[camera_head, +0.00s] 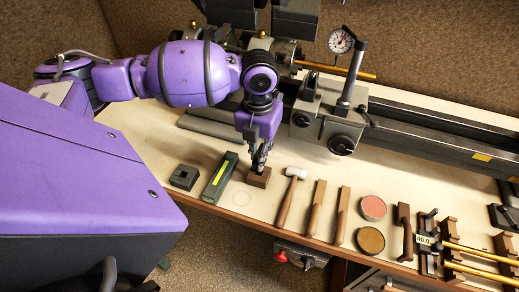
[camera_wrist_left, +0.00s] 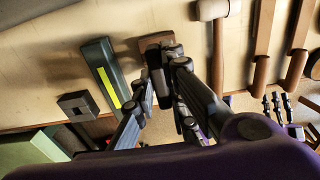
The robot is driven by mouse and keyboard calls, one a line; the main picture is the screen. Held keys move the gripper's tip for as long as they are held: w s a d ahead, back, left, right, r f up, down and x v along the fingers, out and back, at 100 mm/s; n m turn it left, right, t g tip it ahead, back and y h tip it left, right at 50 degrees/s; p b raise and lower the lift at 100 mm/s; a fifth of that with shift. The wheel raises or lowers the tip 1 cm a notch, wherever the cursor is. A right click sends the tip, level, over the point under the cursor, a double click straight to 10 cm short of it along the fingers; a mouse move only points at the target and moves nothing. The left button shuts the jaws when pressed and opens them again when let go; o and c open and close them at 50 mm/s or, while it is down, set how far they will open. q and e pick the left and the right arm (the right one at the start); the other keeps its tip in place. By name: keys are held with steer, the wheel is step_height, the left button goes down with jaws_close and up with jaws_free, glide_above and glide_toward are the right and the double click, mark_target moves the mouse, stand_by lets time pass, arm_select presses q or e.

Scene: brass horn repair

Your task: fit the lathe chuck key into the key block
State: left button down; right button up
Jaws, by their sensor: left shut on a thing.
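My left gripper (camera_head: 259,161) points down over a small brown wooden block (camera_head: 258,178) near the bench's front edge. The gripper is shut on a dark piece, seemingly the lathe chuck key (camera_wrist_left: 158,78), mostly hidden between the fingers. In the left wrist view the brown block (camera_wrist_left: 151,41) lies just beyond the fingertips. I cannot tell whether the key touches it. A dark grey block with a square opening (camera_head: 185,177) lies farther left; it also shows in the left wrist view (camera_wrist_left: 78,105). I cannot tell for certain which of the two is the key block.
A dark green box with a yellow strip (camera_head: 219,178) lies between the two blocks. A white-headed mallet (camera_head: 290,196) and wooden-handled tools (camera_head: 316,207) lie right of the gripper. Two round tins (camera_head: 372,208) are farther right. The lathe (camera_head: 327,122) stands behind.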

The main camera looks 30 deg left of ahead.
arm_select(q)
steer(key=shift+f, duration=0.3)
arm_select(e)
steer(key=shift+f, duration=0.1)
arm_select(q)
steer(key=c, duration=2.2)
jaws_free()
steer(key=shift+f, duration=0.1)
steer(key=o, duration=0.5)
arm_select(e)
steer(key=shift+w+a, duration=0.2)
steer(key=shift+w, duration=0.3)
steer(key=shift+s, duration=0.1)
arm_select(q)
step_height(320, 180, up, 12)
steer(key=shift+r, duration=0.1)
arm_select(e)
steer(key=shift+s, duration=0.2)
